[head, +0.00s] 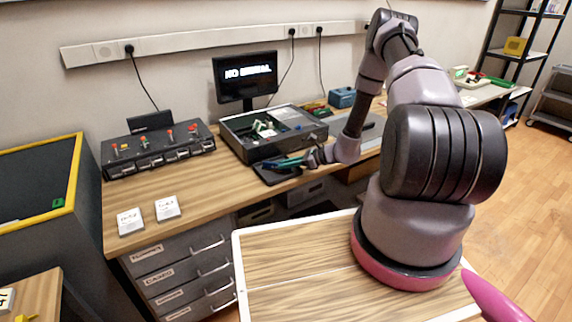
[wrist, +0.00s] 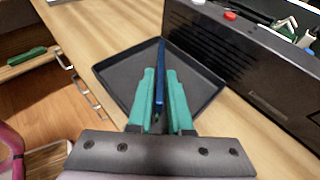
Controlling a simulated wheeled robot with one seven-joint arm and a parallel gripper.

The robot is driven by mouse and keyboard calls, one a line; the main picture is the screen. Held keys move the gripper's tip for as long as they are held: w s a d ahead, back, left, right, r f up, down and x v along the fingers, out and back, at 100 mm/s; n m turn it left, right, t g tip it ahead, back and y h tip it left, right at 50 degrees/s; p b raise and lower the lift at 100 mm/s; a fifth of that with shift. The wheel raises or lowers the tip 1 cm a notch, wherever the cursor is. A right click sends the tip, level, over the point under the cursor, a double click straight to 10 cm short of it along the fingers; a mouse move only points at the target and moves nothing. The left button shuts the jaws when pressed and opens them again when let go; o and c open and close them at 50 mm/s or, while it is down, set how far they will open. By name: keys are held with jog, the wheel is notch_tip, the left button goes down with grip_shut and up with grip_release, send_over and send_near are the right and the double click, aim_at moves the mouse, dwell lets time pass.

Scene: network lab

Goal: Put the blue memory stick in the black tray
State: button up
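The blue memory stick (wrist: 160,60) is a thin blue strip, seen nearly edge-on in the wrist view. It sits between the two teal fingers of my gripper (wrist: 161,82), which look closed on it, and its far end sticks out past the fingertips. The black tray (wrist: 205,75) is a shallow square with a raised rim and a bare floor. My gripper and the stick are over the tray. In the head view, my gripper (head: 290,163) is low over the tray (head: 268,178). Whether the stick touches the tray floor is unclear.
An open dark case (head: 250,148) with parts inside stands close behind the tray; its wall (wrist: 235,70) shows in the wrist view. A box with coloured knobs (head: 157,148) and two white cards (head: 167,208) are to the left. A green piece (wrist: 27,55) lies lower left.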

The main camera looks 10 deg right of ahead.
jog(key=shift+o, duration=0.9)
jog(key=shift+r, duration=0.2)
jog(key=v, duration=1.2)
jog(key=s+a+r+n+g+h, duration=0.25)
jog(key=r+n, duration=0.25)
jog(key=r, duration=0.8)
jog(key=s+a+r+n+g+h, duration=0.15)
jog(key=s+a+r+n, duration=0.35)
jog(key=r, duration=0.8)
jog(key=s+d+r+n+t+h, duration=0.1)
jog(key=s+r+n+t+h, duration=0.4)
jog(key=s+r, duration=1.3)
jog(key=r+n+h, duration=0.1)
jog(key=n, duration=0.3)
jog(key=shift+r, duration=0.2)
